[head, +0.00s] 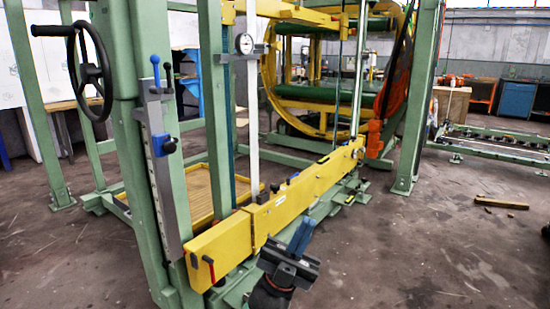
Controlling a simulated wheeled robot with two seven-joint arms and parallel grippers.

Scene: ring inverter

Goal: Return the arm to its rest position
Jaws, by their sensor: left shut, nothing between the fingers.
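My left gripper (290,262) is at the bottom centre, dark grey, with its dark wrist coming up from the lower edge. It is shut and holds nothing. It stands just in front of the yellow beam (310,192) of the ring inverter, overlapping its lower edge in the picture. I cannot tell whether they touch. A blue lever-like piece (302,235) rises right behind the gripper; its lower end is hidden. My right gripper is not in view.
A green post (150,150) with a black handwheel (90,70) stands left. The large yellow ring (270,75) is behind. The floor (430,250) at right is mostly clear, with a wooden block (500,202) on it.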

